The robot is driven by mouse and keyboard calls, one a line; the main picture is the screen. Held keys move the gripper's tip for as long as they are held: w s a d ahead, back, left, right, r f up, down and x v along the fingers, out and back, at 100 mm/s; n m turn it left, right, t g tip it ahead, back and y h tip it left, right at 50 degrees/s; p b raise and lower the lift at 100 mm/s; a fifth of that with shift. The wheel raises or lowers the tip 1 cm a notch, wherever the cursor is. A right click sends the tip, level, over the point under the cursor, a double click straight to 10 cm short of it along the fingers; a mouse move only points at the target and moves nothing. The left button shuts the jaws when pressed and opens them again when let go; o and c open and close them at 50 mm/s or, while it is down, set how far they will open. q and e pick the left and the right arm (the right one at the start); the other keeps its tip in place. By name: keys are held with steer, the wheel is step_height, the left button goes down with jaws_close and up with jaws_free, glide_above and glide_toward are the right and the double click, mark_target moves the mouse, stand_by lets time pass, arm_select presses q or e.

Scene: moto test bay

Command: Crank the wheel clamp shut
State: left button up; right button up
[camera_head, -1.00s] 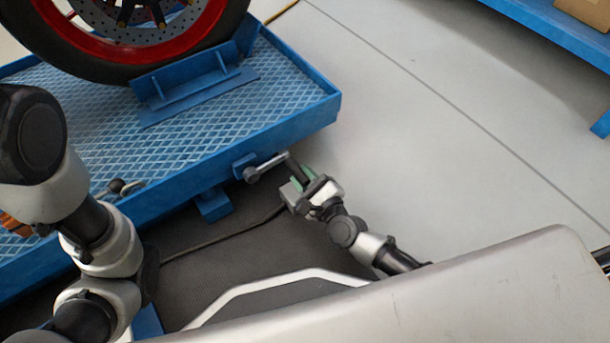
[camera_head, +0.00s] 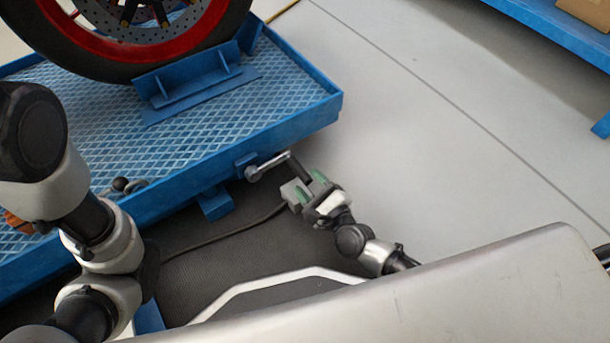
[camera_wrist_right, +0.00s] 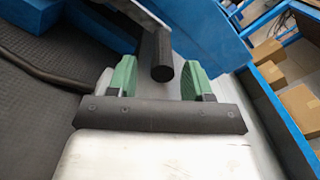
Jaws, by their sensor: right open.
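The wheel clamp's crank (camera_head: 268,166) sticks out from the side of the blue lift platform (camera_head: 180,185), with a grey arm and a dark handle (camera_head: 299,168). In the right wrist view the dark handle (camera_wrist_right: 162,62) shows beyond and between the green fingertips, with space on both sides. My right gripper (camera_head: 306,188) is open and just short of the handle; its green fingers (camera_wrist_right: 160,80) are apart and empty. The blue wheel clamp (camera_head: 195,80) stands at the motorcycle wheel (camera_head: 140,35) on the platform. My left arm is at the left; its gripper is not clearly seen.
A dark cable (camera_head: 225,228) runs over the dark mat (camera_head: 240,255) below the platform. Open grey floor (camera_head: 430,130) lies to the right. A blue bench (camera_head: 560,40) with a box (camera_head: 588,10) stands at the upper right.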

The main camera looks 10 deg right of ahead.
steer(key=p+v, duration=0.2)
steer(key=v, duration=0.6)
steer(key=shift+s, duration=0.25)
